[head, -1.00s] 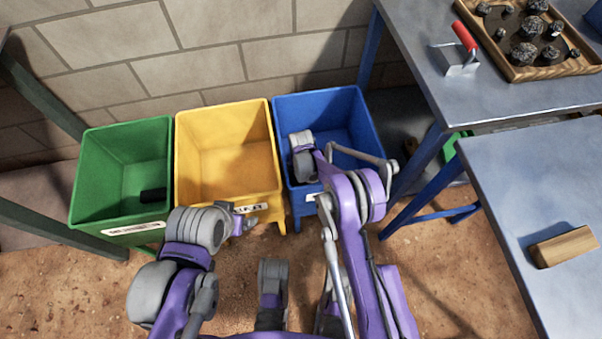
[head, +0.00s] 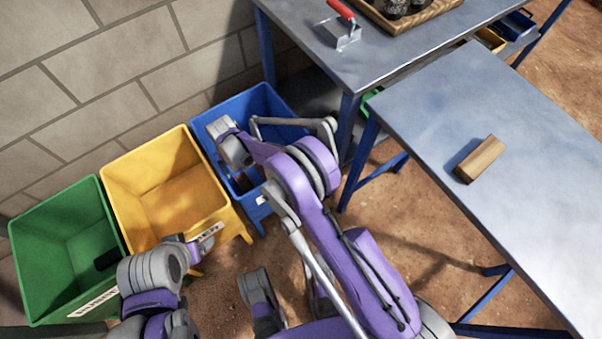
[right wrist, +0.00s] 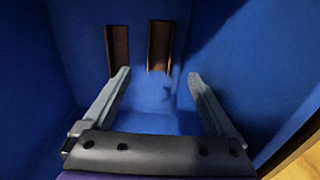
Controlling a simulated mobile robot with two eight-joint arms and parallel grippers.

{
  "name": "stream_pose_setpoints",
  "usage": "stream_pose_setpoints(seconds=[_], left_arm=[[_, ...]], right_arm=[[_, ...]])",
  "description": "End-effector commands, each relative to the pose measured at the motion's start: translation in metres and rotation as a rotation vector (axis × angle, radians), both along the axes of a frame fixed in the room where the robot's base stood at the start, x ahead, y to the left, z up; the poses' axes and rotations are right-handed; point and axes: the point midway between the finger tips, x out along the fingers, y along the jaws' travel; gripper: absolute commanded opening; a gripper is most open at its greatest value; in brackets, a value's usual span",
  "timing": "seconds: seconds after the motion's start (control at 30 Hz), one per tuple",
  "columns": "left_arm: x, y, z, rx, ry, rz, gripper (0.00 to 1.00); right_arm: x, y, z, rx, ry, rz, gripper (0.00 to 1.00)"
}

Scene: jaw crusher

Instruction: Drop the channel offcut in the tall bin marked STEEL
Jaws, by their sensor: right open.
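Two rust-brown strips, which look like the channel offcut (right wrist: 160,46), lie inside the blue bin (right wrist: 240,50) in the right wrist view. I cannot tell whether they are one piece or two. My right gripper (right wrist: 159,75) is open over the bin, its fingers apart with nothing between them and the brown pieces beyond the tips. In the head view my right arm reaches over the blue bin (head: 262,100) and covers much of it; its label is mostly hidden. My left gripper (head: 203,243) is by the front of the yellow bin; its jaws are too small to read.
The yellow bin (head: 122,172) looks empty. The green bin (head: 40,240) holds a dark piece. A wooden block (head: 481,159) lies on the right table (head: 430,110). A trowel (head: 343,32) and a wooden tray (head: 412,20) are on the back table.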

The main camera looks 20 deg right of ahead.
Motion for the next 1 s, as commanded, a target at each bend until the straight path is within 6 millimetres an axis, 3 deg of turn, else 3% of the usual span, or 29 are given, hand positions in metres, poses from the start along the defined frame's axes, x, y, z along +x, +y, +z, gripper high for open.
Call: stream_pose_setpoints(seconds=[0.13, 0.23, 0.47, 0.7, 0.83, 1.0], left_arm=[[0.000, 0.000, 0.000, 0.000, 0.000, 0.000, 0.86], [0.000, 0.000, 0.000, 0.000, 0.000, 0.000, 0.86], [0.000, 0.000, 0.000, 0.000, 0.000, 0.000, 0.86], [0.000, 0.000, 0.000, 0.000, 0.000, 0.000, 0.86], [0.000, 0.000, 0.000, 0.000, 0.000, 0.000, 0.86], [0.000, 0.000, 0.000, 0.000, 0.000, 0.000, 0.86]], right_arm=[[0.000, -0.003, 0.004, 0.001, -0.003, -0.003, 0.92], [0.001, -0.012, 0.021, 0.005, -0.013, -0.013, 0.92], [-0.017, -0.071, 0.116, 0.027, -0.076, -0.071, 0.92], [-0.073, -0.136, 0.203, 0.048, -0.159, -0.139, 0.92], [-0.115, -0.167, 0.235, 0.055, -0.204, -0.176, 0.92], [-0.178, -0.200, 0.259, 0.060, -0.266, -0.223, 0.92]])
